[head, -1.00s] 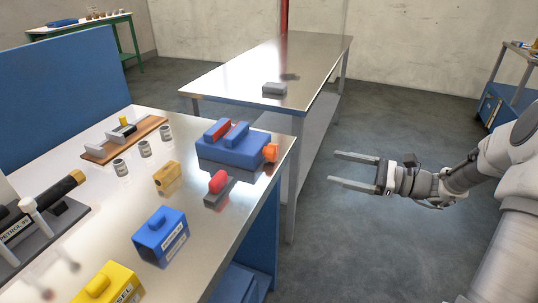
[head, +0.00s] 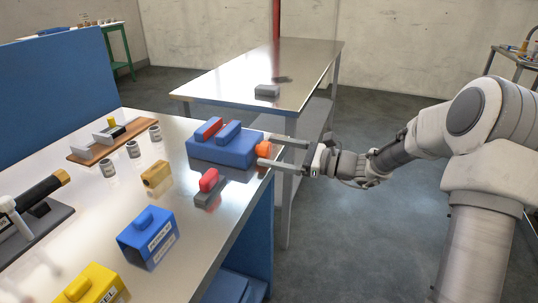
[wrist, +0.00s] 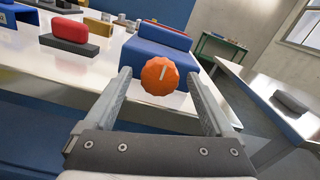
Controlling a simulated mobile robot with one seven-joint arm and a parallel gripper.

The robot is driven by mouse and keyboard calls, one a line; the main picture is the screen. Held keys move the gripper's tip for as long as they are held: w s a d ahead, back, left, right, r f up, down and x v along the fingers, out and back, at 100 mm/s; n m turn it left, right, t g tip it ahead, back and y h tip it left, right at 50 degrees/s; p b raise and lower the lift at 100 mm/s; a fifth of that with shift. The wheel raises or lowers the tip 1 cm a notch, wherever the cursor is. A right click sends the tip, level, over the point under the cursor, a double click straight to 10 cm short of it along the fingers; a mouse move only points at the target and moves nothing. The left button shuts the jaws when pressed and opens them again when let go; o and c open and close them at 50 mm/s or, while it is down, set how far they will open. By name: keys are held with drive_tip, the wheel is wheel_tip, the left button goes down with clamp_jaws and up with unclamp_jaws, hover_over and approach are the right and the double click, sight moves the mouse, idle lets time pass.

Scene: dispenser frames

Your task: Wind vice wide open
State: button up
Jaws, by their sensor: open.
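The vice (head: 222,150) is a blue block near the right edge of the near bench. It has a red jaw (head: 208,129) and a blue jaw (head: 229,132) on top, close together with a narrow gap. An orange knob (head: 264,149) sticks out of its right side. My gripper (head: 268,153) is open, its fingers reaching toward the knob from the right. In the wrist view the faceted orange knob (wrist: 161,77), with a pale mark line, lies between and just beyond the fingertips (wrist: 160,75). I cannot tell if they touch it.
A second metal table (head: 270,72) stands behind. Open floor lies right of the bench.

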drive_tip(key=shift+x, duration=0.75)
drive_tip(key=c, duration=1.4)
drive_tip(key=shift+f+n+b, duration=0.1)
drive_tip(key=shift+n+b, duration=0.45)
drive_tip(key=shift+n, duration=0.95)
drive_tip(key=o, duration=1.4)
